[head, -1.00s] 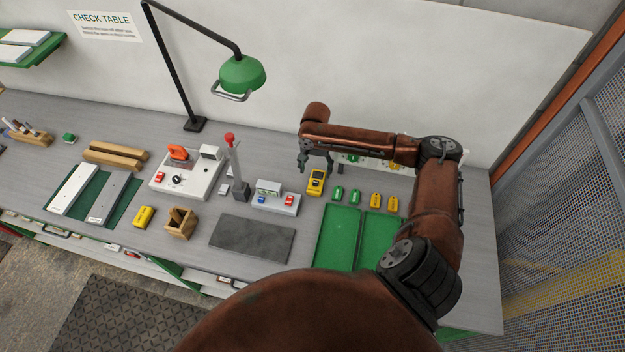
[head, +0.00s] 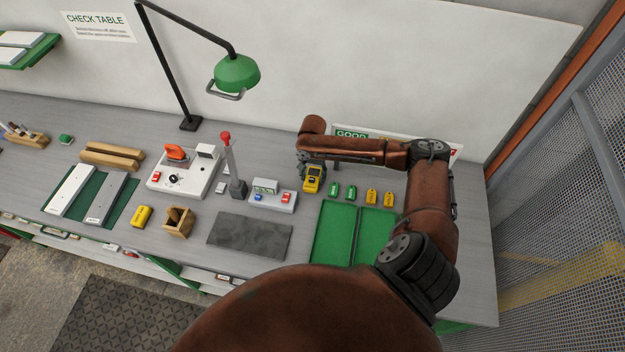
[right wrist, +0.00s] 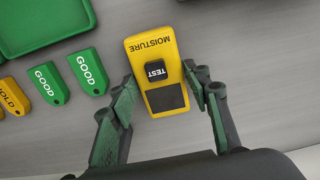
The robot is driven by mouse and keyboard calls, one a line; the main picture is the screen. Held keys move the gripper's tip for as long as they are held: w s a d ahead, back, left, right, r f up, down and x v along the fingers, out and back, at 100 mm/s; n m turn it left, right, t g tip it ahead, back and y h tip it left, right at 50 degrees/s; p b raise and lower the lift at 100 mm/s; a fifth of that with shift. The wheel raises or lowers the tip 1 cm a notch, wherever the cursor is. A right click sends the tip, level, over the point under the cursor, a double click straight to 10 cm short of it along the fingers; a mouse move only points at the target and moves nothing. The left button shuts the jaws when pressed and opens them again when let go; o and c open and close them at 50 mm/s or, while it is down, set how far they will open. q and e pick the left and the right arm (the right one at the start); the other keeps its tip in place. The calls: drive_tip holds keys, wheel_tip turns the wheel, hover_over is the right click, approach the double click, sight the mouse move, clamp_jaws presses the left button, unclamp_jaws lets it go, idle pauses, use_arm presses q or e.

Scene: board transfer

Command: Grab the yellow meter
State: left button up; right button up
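The yellow meter (head: 313,180) stands on the grey table right of the small grey button box. In the right wrist view the yellow meter (right wrist: 150,55) shows the word MOISTURE, a black TEST button and a dark patch. My right gripper (head: 308,164) is down at the meter, partly hidden by its own arm and the meter. In the right wrist view my right gripper (right wrist: 160,90) has one finger on each side of the meter, very close to its sides; I see no firm grip. My left gripper is not in view.
Green GOOD tags (head: 342,190) and yellow tags (head: 380,197) lie just right of the meter. Green trays (head: 334,233) lie in front of them. The button box (head: 273,197) and a post with a red knob (head: 232,165) stand to the left. Another yellow item (head: 141,216) lies farther left.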

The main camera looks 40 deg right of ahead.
drive_tip(key=c, duration=0.8)
drive_tip(key=shift+r, duration=0.1)
drive_tip(key=shift+c, duration=0.3)
